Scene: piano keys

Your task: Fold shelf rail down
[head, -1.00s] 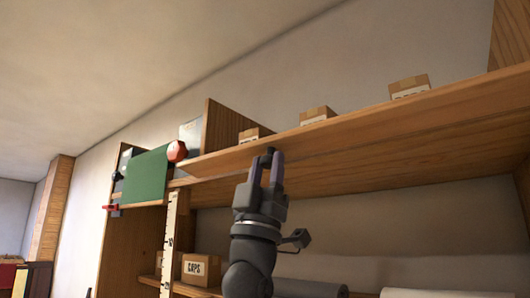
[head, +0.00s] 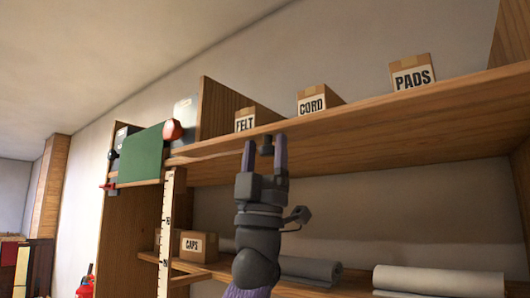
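The upper wooden shelf (head: 420,128) runs across the view, seen from below. A long wooden strip along its front, which looks like the shelf rail (head: 400,104), sits low, and the box labels show above it. I cannot tell the rail's exact angle or where it meets the shelf. My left gripper (head: 265,150) points up, just under or in front of the strip at the left part of the shelf. Its two purple fingers are apart, with a small dark piece near the tips; no held object shows. I cannot tell whether the fingers touch the wood. My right gripper is not in view.
Boxes marked FELT (head: 245,121), CORD (head: 312,102) and PADS (head: 413,77) stand on the upper shelf. Below are a CAPS box (head: 198,245) and grey rolls (head: 437,281).

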